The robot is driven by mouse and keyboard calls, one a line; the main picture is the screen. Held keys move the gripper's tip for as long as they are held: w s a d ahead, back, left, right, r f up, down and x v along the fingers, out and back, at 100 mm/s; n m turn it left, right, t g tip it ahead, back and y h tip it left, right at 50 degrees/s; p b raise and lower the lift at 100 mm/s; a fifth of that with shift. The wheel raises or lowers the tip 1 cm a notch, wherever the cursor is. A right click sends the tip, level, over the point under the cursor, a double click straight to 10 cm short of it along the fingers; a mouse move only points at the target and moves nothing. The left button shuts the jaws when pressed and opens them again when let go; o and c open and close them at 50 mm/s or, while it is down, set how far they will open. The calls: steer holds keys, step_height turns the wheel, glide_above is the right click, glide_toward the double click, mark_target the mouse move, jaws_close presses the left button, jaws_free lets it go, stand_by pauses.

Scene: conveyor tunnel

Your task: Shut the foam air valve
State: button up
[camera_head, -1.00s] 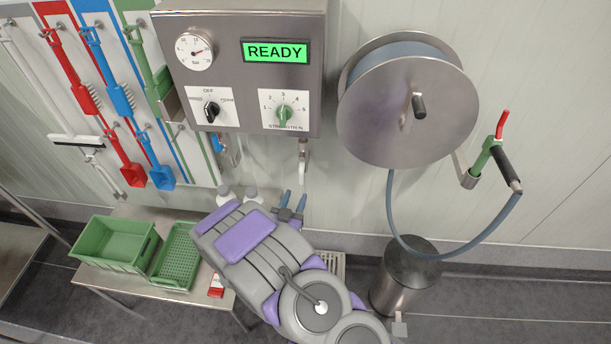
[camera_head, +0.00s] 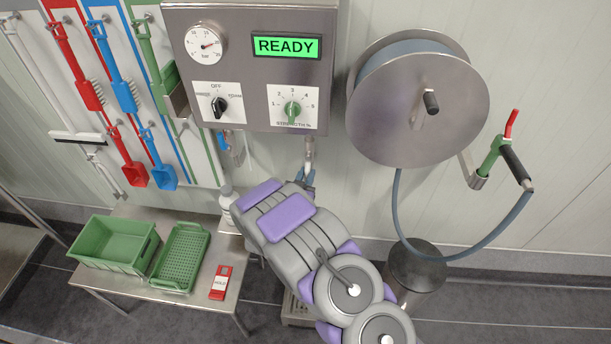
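A steel control box (camera_head: 245,95) on the wall has pipework under it. One fitting with a small blue part (camera_head: 226,143) hangs under its left side. A pipe end with a pale lower part (camera_head: 309,160) hangs under its right side. Which of these is the foam air valve I cannot tell. My arm hides most of the gripper, so contact and finger gap are unclear.
The box shows a green READY display (camera_head: 286,46), a gauge (camera_head: 206,44), a black selector (camera_head: 219,107) and a green strength knob (camera_head: 293,111). A hose reel (camera_head: 400,120) is to the right. A bench (camera_head: 215,305) holds green crates and a red-and-white item (camera_head: 221,282).

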steer(key=shift+w+r, duration=0.3)
steer(key=shift+r, duration=0.15)
jaws_close()
steer(key=shift+w+d+f, duration=0.1)
steer(key=shift+w+f, duration=0.15)
steer(key=shift+w, duration=0.05)
